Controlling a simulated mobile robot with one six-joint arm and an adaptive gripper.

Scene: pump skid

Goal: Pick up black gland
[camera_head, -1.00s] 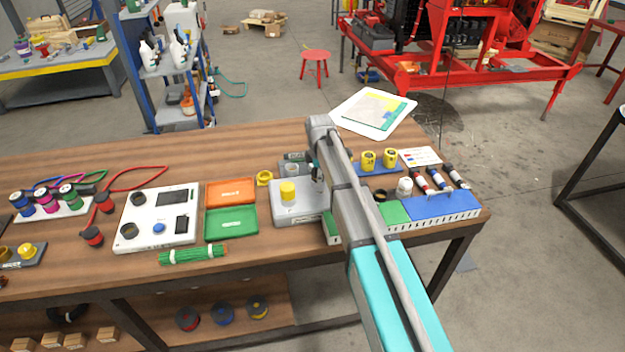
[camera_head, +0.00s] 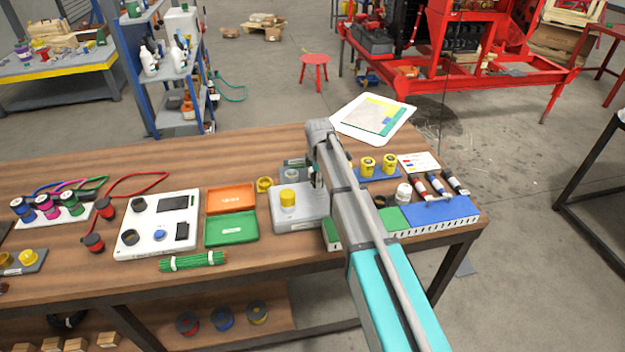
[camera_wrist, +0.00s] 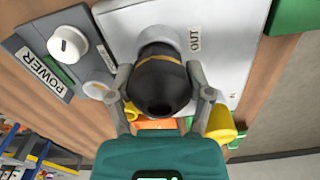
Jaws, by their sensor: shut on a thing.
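The black gland (camera_wrist: 160,82) is between the two fingers of my gripper (camera_wrist: 167,100) in the wrist view. It is a dark, rounded piece with a thin yellow band and a dark opening. My gripper is shut on it from both sides. Behind it is the pale grey box (camera_wrist: 115,22) with an "OUT" label; I cannot tell whether the gland touches it. In the head view the grey box (camera_head: 283,217) stands on the bench with a yellow gland (camera_head: 288,198) on it. My arm hides the black gland there, and most of my gripper.
A dark plate (camera_wrist: 28,52) marked "POWER" with a white knob (camera_wrist: 68,42) adjoins the grey box. Orange and green trays (camera_head: 231,230) lie left of it. A blue rack (camera_head: 440,210) with several connectors is right of my arm.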

